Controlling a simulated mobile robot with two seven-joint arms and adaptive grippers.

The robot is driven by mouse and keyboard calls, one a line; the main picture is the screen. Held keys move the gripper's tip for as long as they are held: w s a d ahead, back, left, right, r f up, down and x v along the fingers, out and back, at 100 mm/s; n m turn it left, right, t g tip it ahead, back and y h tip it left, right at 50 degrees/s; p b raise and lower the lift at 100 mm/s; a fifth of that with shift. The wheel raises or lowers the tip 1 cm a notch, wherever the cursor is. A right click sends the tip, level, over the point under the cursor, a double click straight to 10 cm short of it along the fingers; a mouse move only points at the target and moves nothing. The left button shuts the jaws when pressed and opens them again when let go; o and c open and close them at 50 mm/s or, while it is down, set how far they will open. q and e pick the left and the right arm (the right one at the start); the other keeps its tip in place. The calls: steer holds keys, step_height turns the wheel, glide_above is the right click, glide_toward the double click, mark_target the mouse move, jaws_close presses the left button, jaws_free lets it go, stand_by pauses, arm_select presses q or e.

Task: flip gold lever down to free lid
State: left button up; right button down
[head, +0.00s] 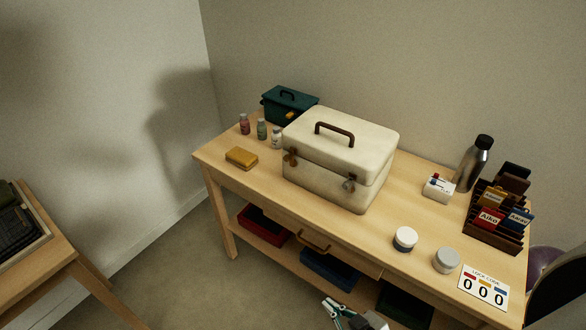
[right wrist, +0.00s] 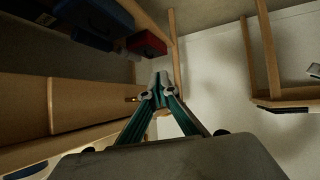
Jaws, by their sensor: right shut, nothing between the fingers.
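A cream case (head: 330,190) with a brown top handle stands on the wooden table, its lid down. Its front has a brown latch (head: 290,158) on the left and a greyer latch (head: 348,185) on the right. A dark teal box (head: 278,106) behind it has a small gold piece (head: 290,115) on its front. I cannot tell for sure which of these is the gold lever, or its position. My right gripper (head: 331,303) is low in front of the table, well away from the case. It is shut and empty, and also shows in the right wrist view (right wrist: 159,85). My left gripper is out of view.
The table (head: 385,215) also holds a yellow block (head: 241,157), small bottles (head: 262,129), jars (head: 405,239), a lock-code card (head: 484,288), a dark rack (head: 493,240) and a metal bottle (head: 473,165). A drawer and lower shelf with bins lie below. Table room in front of the case is clear.

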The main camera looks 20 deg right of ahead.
steer(key=w+a+r+m+t+y+b, duration=0.1)
steer(key=w+a+r+m+t, duration=0.2)
steer(key=w+r+m, duration=0.3)
steer(key=w+a+r+m+t+b, duration=0.1)
steer(key=w+a+r+m+t, duration=0.2)
steer(key=w+r, duration=0.3)
steer(key=w+d+r+m+t+h, duration=0.1)
steer(key=w+d+r+m+h, duration=0.1)
steer(key=m, duration=0.6)
steer(key=w+d+r+m+t+h+b, duration=0.1)
steer(key=w+d+r+m+h, duration=0.2)
steer(key=m, duration=0.5)
step_height(320, 180, up, 3)
steer(key=shift+w+d+r+m+h, duration=0.15)
steer(key=shift+w+d+m+h, duration=0.25)
steer(key=shift+h, duration=0.7)
steer(key=shift+w+a, duration=0.1)
